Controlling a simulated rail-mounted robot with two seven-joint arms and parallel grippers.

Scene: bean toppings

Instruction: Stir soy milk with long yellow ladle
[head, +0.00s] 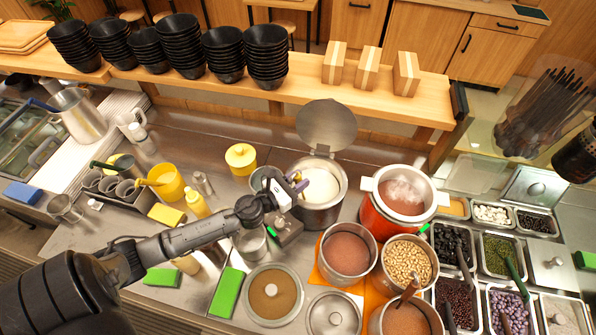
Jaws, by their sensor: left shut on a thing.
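The soy milk is the white liquid (323,185) in a steel pot (319,214), whose round lid (327,125) stands tilted open behind it. My left gripper (297,187) is at the left rim of this pot. It is shut on what looks like the long yellow ladle (293,176), of which only a small yellow bit shows at the fingers. The ladle's bowl is hidden, so I cannot tell how deep it sits in the milk. My right gripper is not in view.
A steaming red pot (402,197) stands right of the milk pot. Pots of brown paste (347,252) and beans (407,262) stand in front. Topping trays (499,255) fill the right side. Black bowls (265,55) line the shelf behind. A yellow jar (240,158) stands to the left.

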